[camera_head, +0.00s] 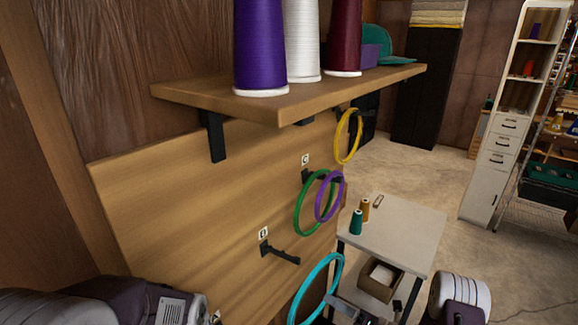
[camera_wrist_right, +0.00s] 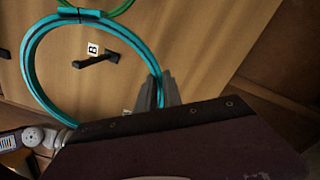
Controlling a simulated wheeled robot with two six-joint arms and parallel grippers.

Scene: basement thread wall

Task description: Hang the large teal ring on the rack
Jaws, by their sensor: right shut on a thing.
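The large teal ring (camera_head: 298,297) is low in the head view, right of and below a dark peg (camera_head: 282,255) on the wooden rack board (camera_head: 190,205). My right gripper (camera_head: 338,302) is shut on the ring's right side. In the right wrist view its fingers (camera_wrist_right: 161,88) pinch the teal ring (camera_wrist_right: 28,70). There the peg (camera_wrist_right: 98,58), beside a label reading B, appears inside the ring's outline. In the head view the ring stands apart from that peg. My left arm shows at bottom left; its gripper is out of view.
Green (camera_head: 297,215) and purple (camera_head: 341,188) rings hang near label C; a yellow ring (camera_head: 359,135) hangs farther along. A shelf (camera_head: 190,92) with large thread cones overhangs the board. A small table (camera_head: 405,235) with two spools stands at right.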

